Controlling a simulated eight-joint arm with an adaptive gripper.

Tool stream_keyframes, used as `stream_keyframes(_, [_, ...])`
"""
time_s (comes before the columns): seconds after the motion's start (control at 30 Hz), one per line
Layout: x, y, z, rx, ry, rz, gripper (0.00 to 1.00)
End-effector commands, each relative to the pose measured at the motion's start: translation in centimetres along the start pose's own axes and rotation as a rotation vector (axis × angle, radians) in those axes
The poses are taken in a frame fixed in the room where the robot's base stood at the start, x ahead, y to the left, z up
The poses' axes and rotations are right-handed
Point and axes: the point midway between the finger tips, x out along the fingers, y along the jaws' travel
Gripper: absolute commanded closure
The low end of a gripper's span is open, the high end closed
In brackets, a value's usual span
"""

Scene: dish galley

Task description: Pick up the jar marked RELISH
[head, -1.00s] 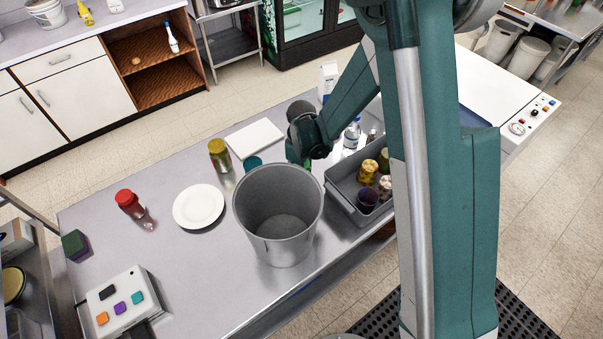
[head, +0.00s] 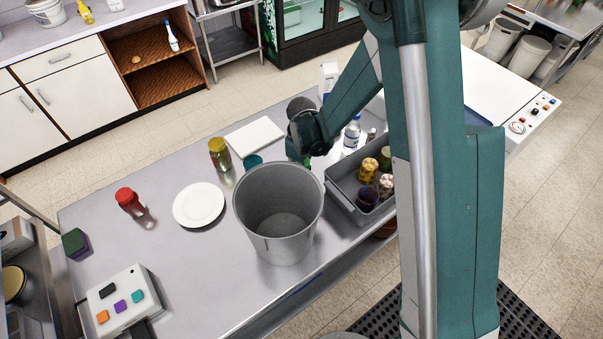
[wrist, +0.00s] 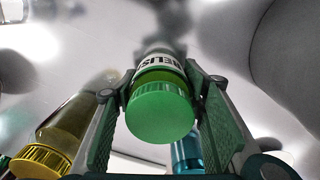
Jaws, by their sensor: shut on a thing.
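The jar marked RELISH (wrist: 160,95) has a green lid and a white label with part of its lettering in sight in the wrist view. My gripper (wrist: 165,120) has one green-padded finger on each side of this jar and is shut on it. In the head view my gripper (head: 303,160) is behind the large grey bucket, low over the table. Only a bit of green shows there, so the jar is mostly hidden. I cannot tell whether its base touches the table.
The grey bucket (head: 277,250) stands close in front of my gripper. A grey bin (head: 345,203) with several jars is to the right. A yellow-lidded jar (head: 219,153), a white plate (head: 199,205), a white board (head: 255,136) and a red-lidded bottle (head: 129,200) are to the left.

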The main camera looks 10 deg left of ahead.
Motion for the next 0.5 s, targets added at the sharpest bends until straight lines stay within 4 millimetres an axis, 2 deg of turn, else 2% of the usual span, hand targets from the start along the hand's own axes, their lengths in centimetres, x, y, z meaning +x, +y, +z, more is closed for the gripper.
stream_keyframes(0.27, [-2.2, 0.0, 0.0, 0.0, 0.0, 0.0, 0.81])
stream_keyframes(0.5, [-5.1, 0.0, 0.0, 0.0, 0.001, 0.0, 0.81])
